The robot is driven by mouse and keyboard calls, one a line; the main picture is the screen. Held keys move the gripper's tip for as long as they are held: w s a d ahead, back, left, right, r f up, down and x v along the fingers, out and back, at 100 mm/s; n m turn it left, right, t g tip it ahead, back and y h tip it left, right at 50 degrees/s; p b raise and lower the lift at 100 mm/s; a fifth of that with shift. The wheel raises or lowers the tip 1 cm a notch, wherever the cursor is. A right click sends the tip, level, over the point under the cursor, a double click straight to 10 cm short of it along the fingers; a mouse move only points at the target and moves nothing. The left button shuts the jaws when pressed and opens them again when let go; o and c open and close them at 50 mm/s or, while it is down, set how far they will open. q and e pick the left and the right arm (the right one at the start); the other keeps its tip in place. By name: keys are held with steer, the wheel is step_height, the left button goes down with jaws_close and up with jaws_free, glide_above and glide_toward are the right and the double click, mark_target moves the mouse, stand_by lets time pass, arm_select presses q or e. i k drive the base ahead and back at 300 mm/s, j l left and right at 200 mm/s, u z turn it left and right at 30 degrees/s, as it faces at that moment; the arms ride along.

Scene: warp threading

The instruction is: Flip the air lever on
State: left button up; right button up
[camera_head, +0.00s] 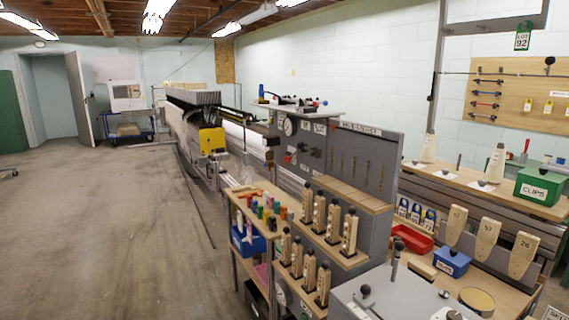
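Neither of my grippers shows in this view. A grey upright panel (312,160) stands in the middle, with a round white gauge (289,127) and small labels. A small red part (287,158) sits on it below the gauge. Black-knobbed levers, one of them a tilted lever (396,257), stand by a light grey cabinet top (345,292) at the bottom. I cannot tell which part is the air lever, or its position, because the labels are too small to read.
A wooden-topped rack (262,190) with coloured pegs and several labelled wooden handles (350,231) stands in front of the panel. A long machine with a yellow unit (212,140) runs behind. A bench at right holds a green CLIPS box (541,187). Open floor (90,220) lies left.

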mark_target(287, 159)
steer(key=i+j, duration=0.25)
steer(key=i, duration=0.4)
steer(key=i+j+u, duration=0.1)
steer(key=i+j, duration=0.15)
steer(key=i, duration=0.35)
steer(key=i+j+u, duration=0.1)
steer(key=i+j, duration=0.15)
steer(key=i, duration=0.4)
steer(key=i+j, duration=0.15)
steer(key=i, duration=0.5)
